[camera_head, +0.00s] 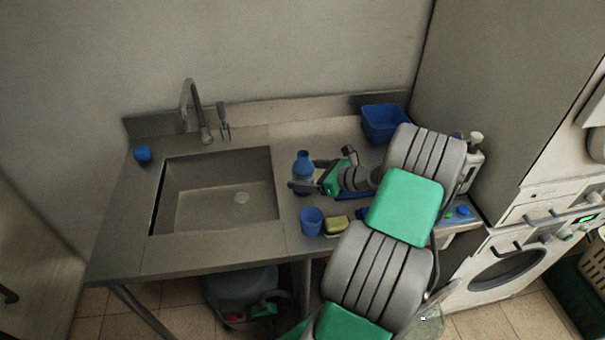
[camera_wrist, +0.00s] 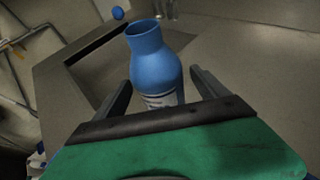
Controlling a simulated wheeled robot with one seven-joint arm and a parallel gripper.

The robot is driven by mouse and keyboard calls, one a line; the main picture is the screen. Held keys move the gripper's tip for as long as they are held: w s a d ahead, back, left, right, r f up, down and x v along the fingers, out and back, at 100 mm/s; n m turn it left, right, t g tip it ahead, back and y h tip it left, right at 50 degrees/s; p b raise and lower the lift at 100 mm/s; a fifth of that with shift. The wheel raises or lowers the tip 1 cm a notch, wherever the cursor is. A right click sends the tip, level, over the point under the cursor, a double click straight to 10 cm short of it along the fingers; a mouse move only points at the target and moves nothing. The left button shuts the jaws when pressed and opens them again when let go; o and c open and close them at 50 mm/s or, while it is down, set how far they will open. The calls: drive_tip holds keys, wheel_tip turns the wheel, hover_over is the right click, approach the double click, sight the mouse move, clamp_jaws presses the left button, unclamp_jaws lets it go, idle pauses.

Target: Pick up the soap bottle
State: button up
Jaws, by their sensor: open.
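A blue bottle (camera_head: 303,170) with a wide neck stands upright on the steel counter, just right of the sink; I take it to be the soap bottle. In the wrist view the bottle (camera_wrist: 157,68) shows a label low on its body, and its base is hidden behind my gripper. My gripper (camera_head: 292,186) is open and level with the bottle's body. In the wrist view the two fingers of my gripper (camera_wrist: 158,82) reach along either side of the bottle. I cannot tell whether either finger touches it.
A blue cup (camera_head: 311,221) and a yellow sponge (camera_head: 337,225) stand in front of the bottle. The sink (camera_head: 222,192) with its tap (camera_head: 190,108) lies to the left. A blue bin (camera_head: 384,122) stands behind right. A washing machine (camera_head: 507,268) is at right.

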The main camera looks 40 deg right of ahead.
drive_tip(key=shift+w+a+f, duration=0.15)
drive_tip(key=shift+w+f, duration=0.05)
drive_tip(key=shift+w, duration=0.2)
drive_tip(key=shift+c, duration=0.4)
drive_tip(key=c, duration=1.5)
drive_tip(key=shift+r, duration=0.2)
drive_tip(key=shift+c, duration=0.2)
drive_tip(key=shift+r, duration=0.5)
drive_tip(key=s+d+r+p, duration=0.3)
drive_tip(key=s+d+r, duration=0.3)
drive_tip(key=s+r, duration=0.5)
drive_tip(key=shift+v, duration=0.8)
